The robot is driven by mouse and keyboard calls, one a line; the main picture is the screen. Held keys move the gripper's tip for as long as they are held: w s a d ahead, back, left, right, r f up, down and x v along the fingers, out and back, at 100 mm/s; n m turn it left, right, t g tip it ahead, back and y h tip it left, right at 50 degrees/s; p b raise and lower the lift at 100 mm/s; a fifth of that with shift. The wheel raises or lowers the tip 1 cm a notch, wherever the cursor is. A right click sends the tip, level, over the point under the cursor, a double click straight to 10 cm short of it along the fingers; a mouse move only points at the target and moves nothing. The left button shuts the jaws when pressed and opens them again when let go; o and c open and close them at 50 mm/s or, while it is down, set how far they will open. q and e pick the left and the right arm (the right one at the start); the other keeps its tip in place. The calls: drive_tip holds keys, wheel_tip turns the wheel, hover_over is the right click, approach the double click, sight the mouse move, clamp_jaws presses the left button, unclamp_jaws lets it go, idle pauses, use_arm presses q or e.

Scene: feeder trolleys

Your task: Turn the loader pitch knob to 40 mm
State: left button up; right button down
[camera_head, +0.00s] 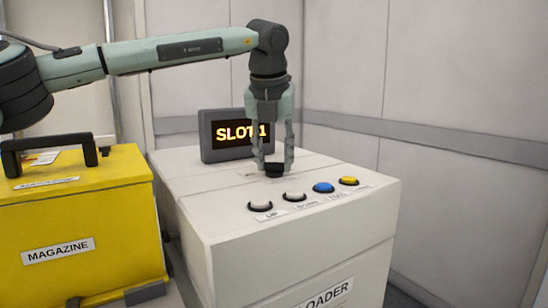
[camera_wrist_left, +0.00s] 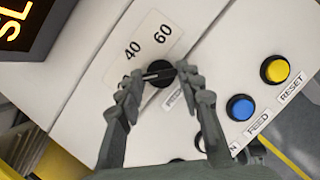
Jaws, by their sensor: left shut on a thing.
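The pitch knob (camera_head: 274,170) is a small black round knob on the white loader's top (camera_head: 225,215). It also shows in the left wrist view (camera_wrist_left: 159,74), with a pale line across it. The line lies roughly level in that view and does not point squarely at either mark. My left gripper (camera_head: 274,160) points down from above, shut on the knob, with a finger on each side. The fingers hide part of the knob and its label. My right gripper is not in view.
A display (camera_head: 235,134) reading SLOT 1 stands behind the knob. In front are two white buttons, a blue button (camera_head: 323,188) and a yellow button (camera_head: 348,181). A yellow magazine box (camera_head: 100,215) with a black handle stands at left. Pale walls close off the back and right.

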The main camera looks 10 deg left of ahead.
use_arm(q)
drive_tip(key=shift+m, duration=0.3)
drive_tip(key=shift+a, duration=0.1)
drive_tip(key=m+h, duration=0.1)
drive_tip(key=m, duration=0.1)
drive_tip(key=shift+a+m, duration=0.1)
drive_tip(key=shift+m, duration=0.2)
drive_tip(key=shift+m+h, duration=0.3)
drive_tip(key=shift+m, duration=0.2)
drive_tip(key=m+p, duration=0.1)
drive_tip(key=m, duration=0.1)
drive_tip(key=m+h, duration=0.1)
drive_tip(key=shift+w+a+m+g+p, duration=0.1)
drive_tip(key=shift+a+m+g+p, duration=0.05)
drive_tip(key=shift+m+g+p, duration=0.2)
drive_tip(key=shift+m+h, duration=0.5)
drive_tip(key=shift+m, duration=0.35)
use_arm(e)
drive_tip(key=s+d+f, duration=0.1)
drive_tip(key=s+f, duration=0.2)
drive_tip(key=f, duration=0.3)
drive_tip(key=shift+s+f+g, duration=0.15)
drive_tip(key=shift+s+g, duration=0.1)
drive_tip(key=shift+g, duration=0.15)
use_arm(q)
drive_tip(key=shift+g, duration=0.25)
drive_tip(key=o, duration=1.2)
drive_tip(key=shift+c, duration=0.2)
